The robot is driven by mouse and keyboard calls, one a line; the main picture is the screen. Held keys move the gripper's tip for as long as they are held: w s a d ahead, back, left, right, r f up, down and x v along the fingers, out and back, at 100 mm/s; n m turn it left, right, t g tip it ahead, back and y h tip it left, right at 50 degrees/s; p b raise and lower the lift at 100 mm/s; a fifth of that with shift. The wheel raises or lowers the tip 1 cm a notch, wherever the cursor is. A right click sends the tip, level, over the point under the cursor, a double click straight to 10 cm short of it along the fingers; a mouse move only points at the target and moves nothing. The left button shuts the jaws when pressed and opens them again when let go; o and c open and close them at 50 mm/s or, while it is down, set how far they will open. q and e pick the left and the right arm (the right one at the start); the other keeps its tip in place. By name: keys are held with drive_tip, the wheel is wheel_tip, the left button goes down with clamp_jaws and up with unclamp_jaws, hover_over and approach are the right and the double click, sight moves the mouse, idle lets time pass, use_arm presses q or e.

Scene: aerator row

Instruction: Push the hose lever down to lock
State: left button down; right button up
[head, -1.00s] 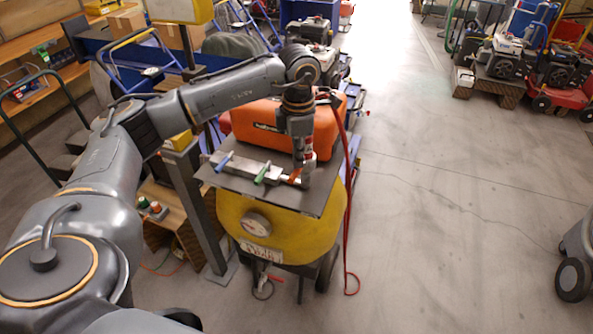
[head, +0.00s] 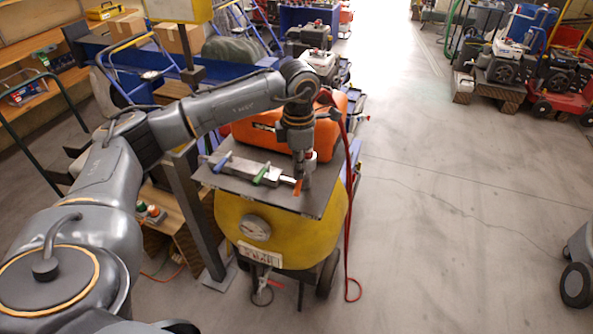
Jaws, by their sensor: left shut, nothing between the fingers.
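A grey metal valve block (head: 243,168) lies on the dark plate (head: 228,183) above a yellow tank (head: 290,238). It carries a blue lever (head: 223,161), a green lever (head: 261,174) and an orange lever (head: 298,187) at its right end. The orange lever points steeply downward in the picture. My left gripper (head: 303,178) points down, shut and empty, right beside the orange lever; I cannot tell whether it touches it. The fingers partly hide the right end of the block. My right gripper is out of view.
An orange case (head: 255,133) stands on the plate behind the block. A red hose (head: 348,215) hangs down the plate's right side to the floor. A gauge (head: 256,228) is on the tank's front.

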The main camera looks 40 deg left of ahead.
use_arm(q)
drive_tip(key=shift+f, duration=0.3)
drive_tip(key=shift+s+r+p, duration=0.1)
drive_tip(key=shift+r+p, duration=0.45)
drive_tip(key=shift+r, duration=0.3)
wheel_tip(320, 180, up, 10)
drive_tip(key=s+p, duration=0.1)
drive_tip(key=p, duration=0.5)
drive_tip(key=shift+s+d+f, duration=0.25)
drive_tip(key=shift+s, duration=0.15)
